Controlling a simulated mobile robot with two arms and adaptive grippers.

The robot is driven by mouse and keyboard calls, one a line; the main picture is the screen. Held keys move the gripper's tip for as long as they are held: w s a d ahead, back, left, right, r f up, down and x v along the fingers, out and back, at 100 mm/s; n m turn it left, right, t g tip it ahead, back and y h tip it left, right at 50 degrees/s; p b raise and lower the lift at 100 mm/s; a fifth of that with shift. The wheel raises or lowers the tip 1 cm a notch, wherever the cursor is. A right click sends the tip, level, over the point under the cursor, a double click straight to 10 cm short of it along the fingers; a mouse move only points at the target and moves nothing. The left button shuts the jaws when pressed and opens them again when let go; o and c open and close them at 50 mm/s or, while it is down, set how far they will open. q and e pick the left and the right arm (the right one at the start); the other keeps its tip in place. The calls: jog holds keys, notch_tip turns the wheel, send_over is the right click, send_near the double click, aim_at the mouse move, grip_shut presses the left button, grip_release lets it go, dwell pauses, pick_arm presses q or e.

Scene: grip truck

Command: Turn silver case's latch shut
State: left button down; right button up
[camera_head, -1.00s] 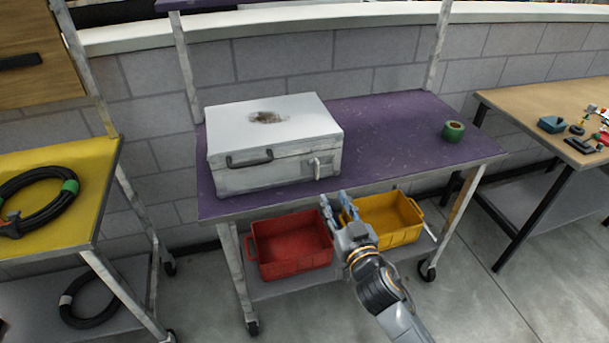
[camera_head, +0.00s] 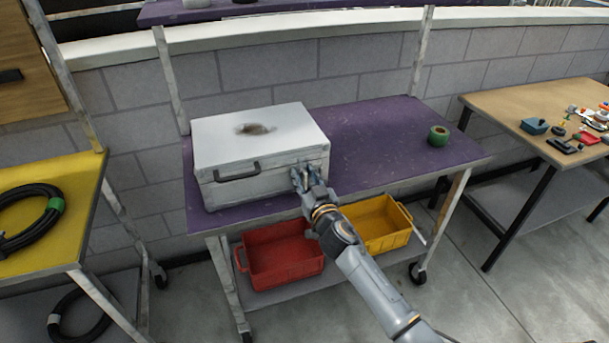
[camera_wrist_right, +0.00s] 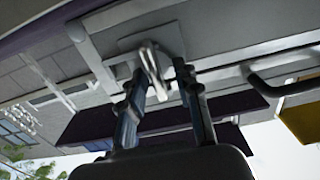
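The silver case (camera_head: 262,140) stands on the left part of the purple cart top with its lid down. Its dark handle (camera_head: 237,172) is on the front face. The latch (camera_wrist_right: 153,62), a small pale lever on a plate, shows in the right wrist view; the gripper mostly covers it in the head view. My right gripper (camera_head: 304,178) is at the right end of the case's front face. In the right wrist view its two fingers (camera_wrist_right: 160,78) are apart, with the lever between them, closer to the left finger. I cannot tell whether they touch it. My left gripper is out of view.
The purple cart top (camera_head: 385,140) is clear right of the case except for a green roll (camera_head: 438,135). A red bin (camera_head: 283,254) and a yellow bin (camera_head: 378,224) sit on the shelf below. A yellow cart (camera_head: 50,225) with coiled cable stands left.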

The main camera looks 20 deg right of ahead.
grip_shut()
jog(key=shift+n, duration=0.3)
jog(key=n, duration=0.6)
jog(key=shift+a+f+b, duration=0.15)
jog(key=shift+a+b, duration=0.2)
jog(key=shift+a, duration=0.05)
jog(key=n, duration=0.5)
jog(key=shift+a+f+n, duration=0.2)
jog(key=shift+f+n, duration=0.1)
jog(key=shift+n, duration=0.1)
jog(key=n, duration=0.5)
jog(key=shift+a+f+b, duration=0.1)
jog(key=shift+f+b, duration=0.2)
jog(key=shift+f, duration=0.05)
jog(key=shift+n, duration=0.4)
